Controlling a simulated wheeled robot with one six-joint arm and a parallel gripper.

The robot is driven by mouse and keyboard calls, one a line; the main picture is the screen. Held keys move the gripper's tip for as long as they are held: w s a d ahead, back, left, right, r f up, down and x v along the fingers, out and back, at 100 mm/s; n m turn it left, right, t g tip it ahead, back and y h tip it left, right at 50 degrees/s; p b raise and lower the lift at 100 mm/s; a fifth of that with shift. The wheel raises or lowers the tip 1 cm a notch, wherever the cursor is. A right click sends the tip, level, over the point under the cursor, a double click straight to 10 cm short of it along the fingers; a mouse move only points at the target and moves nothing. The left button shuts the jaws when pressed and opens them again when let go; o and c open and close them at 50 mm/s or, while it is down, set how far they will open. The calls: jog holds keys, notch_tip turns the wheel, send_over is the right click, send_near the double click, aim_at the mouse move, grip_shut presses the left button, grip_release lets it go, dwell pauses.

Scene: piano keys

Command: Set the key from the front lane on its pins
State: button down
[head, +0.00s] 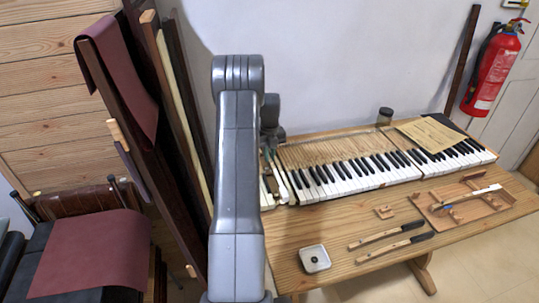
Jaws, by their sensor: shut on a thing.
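The piano keyboard (362,172) lies along the back of the wooden bench, with white and black keys in a row and bare wooden key levers behind them. My grey arm stands upright in front of the keyboard's left end. The wrist and my gripper (270,134) show only in part behind the arm, above the leftmost keys. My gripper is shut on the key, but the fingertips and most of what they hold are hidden. The pins under it are hidden too. I cannot tell whether the key touches them.
A dark jar (385,116) stands behind the keyboard.

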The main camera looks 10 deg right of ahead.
jog(key=shift+f, duration=0.5)
dwell(0.3)
jog(key=c, duration=1.8)
grip_release()
jog(key=shift+r, duration=0.15)
jog(key=shift+r+p, duration=0.35)
jog(key=shift+r, duration=0.65)
jog(key=o, duration=0.5)
